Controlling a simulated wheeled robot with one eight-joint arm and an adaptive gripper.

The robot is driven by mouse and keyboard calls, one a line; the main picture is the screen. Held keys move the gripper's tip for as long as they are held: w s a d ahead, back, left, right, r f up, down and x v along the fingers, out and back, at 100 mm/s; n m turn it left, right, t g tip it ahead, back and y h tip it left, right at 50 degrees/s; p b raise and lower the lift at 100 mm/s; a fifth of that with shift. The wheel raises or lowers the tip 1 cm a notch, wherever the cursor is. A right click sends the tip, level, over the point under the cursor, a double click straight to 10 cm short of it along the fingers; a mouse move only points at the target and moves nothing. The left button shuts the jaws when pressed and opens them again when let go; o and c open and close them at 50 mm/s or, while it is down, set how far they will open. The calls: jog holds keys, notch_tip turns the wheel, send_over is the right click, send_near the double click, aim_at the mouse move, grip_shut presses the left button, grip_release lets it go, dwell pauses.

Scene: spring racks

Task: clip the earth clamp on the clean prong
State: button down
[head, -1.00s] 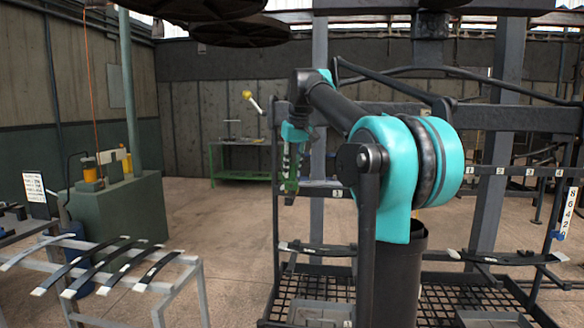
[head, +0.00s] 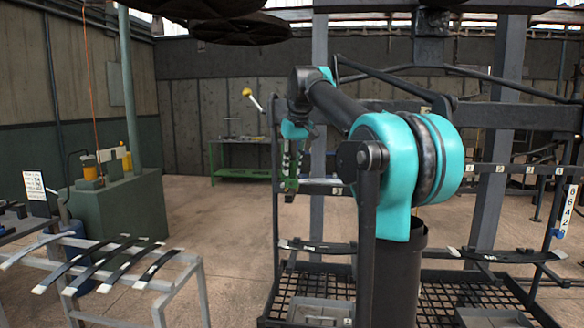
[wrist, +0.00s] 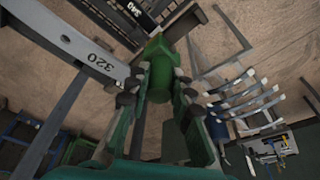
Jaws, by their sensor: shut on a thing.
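My gripper (wrist: 160,95) is shut on a green piece, which appears to be the earth clamp (wrist: 157,60). The clamp's far end sticks out beyond my fingertips. In the head view my gripper (head: 290,182) hangs pointing down at the left end of the dark spring rack (head: 276,225), and the clamp is too small there to make out. In the wrist view a grey bar marked 320 (wrist: 75,45) runs down to beside my left finger; I cannot tell whether they touch. I cannot pick out the clean prong for certain in either view.
A grey stand with several curved springs (head: 110,265) is at the lower left. A green machine cabinet (head: 120,210) stands behind it, and a green bench (head: 240,160) at the back wall. A mesh shelf (head: 455,300) lies low in the rack. Open floor (head: 225,230) lies left of it.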

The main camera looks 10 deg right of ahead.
jog(key=shift+f, duration=0.8)
dwell(0.4)
jog(key=c, duration=1.3)
grip_release()
jog(key=shift+o, duration=0.2)
